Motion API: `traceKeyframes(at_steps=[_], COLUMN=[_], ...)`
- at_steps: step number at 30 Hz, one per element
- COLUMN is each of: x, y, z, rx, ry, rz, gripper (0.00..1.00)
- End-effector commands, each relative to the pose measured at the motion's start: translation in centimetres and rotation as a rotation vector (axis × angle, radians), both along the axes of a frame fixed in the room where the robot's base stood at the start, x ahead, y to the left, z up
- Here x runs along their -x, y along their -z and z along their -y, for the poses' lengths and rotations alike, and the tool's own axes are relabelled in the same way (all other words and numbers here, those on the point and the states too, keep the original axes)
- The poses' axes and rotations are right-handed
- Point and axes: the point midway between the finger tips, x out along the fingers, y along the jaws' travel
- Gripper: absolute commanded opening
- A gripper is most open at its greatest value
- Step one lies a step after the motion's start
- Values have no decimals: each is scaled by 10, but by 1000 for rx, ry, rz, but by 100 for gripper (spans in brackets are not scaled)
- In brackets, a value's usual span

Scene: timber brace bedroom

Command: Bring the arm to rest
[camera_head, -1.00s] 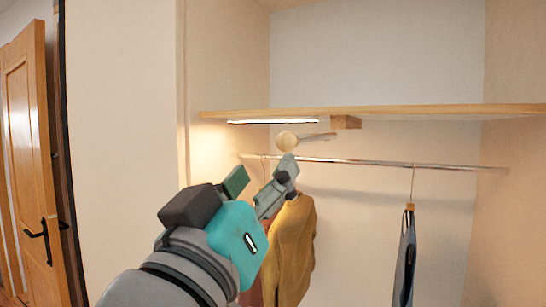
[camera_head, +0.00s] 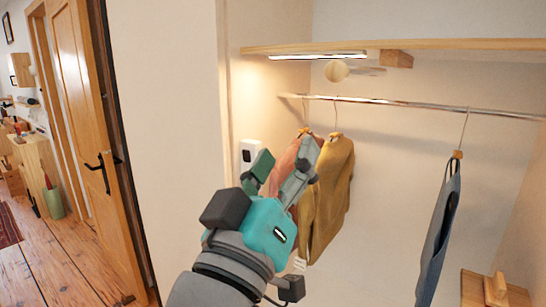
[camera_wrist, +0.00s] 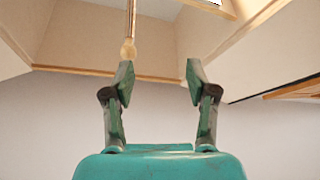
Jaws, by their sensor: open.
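My gripper (camera_head: 288,160) is raised in front of the wardrobe opening in the head view. Its two green-tipped fingers are spread apart with nothing between them. They overlap the hanging clothes in the picture; I cannot tell the distance between them. A rod with a rounded end (camera_wrist: 128,50) appears beyond the left fingertip.
A rail (camera_head: 400,102) carries a mustard garment (camera_head: 330,195), a reddish garment (camera_head: 284,166) and a blue-grey garment (camera_head: 440,225). A shelf (camera_head: 460,45) runs above, with a round knob (camera_head: 337,71) below it. A wooden door (camera_head: 85,120) stands at left; floor (camera_head: 60,260) shows beside it.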

Motion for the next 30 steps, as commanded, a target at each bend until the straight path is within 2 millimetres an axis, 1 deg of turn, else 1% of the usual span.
traceKeyframes(at_steps=[1,5,6,8,10,14,15,19,23,24,26,30], x=[-7,-21,-25,-29,-33,-36,-35,-31,-20,-16,-8,13], y=[19,62,76,97,122,170,185,232,279,293,313,359], z=[0,-3,-3,-2,0,5,8,17,29,33,39,55], rx=[37,109,129,156,183,222,231,249,250,246,240,209], ry=[-11,-59,-74,-98,-127,-184,-200,-258,-314,-330,-355,-408], rz=[-13,-36,-45,-59,-78,-118,-131,-177,-228,-243,-267,-324], gripper=[57,57,57,57,57,57,57,57,57,57,57,57])
